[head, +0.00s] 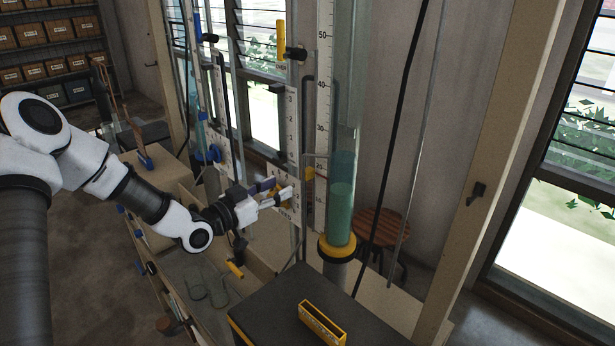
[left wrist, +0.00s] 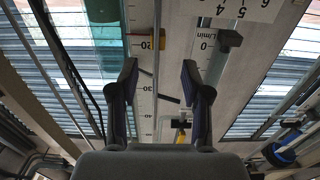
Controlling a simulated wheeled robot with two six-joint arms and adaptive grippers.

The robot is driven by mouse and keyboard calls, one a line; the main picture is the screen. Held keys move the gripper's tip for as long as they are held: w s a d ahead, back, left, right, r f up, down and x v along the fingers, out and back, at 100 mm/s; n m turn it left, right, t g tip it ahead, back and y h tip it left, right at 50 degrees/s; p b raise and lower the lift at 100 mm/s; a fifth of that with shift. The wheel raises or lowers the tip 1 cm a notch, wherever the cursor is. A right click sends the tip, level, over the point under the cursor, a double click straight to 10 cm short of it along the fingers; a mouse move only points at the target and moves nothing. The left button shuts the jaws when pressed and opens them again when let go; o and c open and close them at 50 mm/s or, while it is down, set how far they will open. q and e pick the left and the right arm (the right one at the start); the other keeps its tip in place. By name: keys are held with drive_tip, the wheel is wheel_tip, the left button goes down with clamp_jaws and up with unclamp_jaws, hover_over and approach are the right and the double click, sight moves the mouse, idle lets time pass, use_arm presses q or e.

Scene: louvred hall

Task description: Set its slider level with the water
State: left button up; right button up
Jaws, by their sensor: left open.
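A clear upright tube holds teal water (head: 341,212); a darker teal band lies above the lighter part. A white numbered scale (head: 323,80) stands beside the tube, and it also shows upside down in the left wrist view (left wrist: 145,105). A small red and yellow piece (head: 309,173), apparently the slider, sits on the scale near the water's upper part; its exact level against the water is unclear. My left gripper (head: 283,193) is just left of the scale. In the left wrist view its fingers (left wrist: 161,82) are apart with nothing held between them. My right gripper is not in view.
A second gauge panel (head: 221,110) with blue fittings stands behind on the left. A yellow collar (head: 337,247) rings the tube's base. A black cable (head: 394,140) hangs right of the tube. A yellow holder (head: 321,323) sits on a dark top (head: 285,300). A round stool (head: 380,226) stands behind.

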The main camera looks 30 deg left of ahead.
sight(303, 176)
use_arm(q)
drive_tip(key=b+x, duration=0.4)
drive_tip(key=x, duration=0.5)
drive_tip(key=shift+w+d, duration=0.25)
drive_tip(key=shift+d, duration=0.05)
drive_tip(key=shift+s, duration=0.1)
clamp_jaws()
wheel_tip(303, 176, up, 6)
drive_tip(key=p, duration=0.3)
drive_tip(key=shift+f+p, duration=0.25)
drive_tip(key=shift+p, duration=0.1)
drive_tip(key=shift+f, duration=0.2)
drive_tip(key=shift+r, duration=0.15)
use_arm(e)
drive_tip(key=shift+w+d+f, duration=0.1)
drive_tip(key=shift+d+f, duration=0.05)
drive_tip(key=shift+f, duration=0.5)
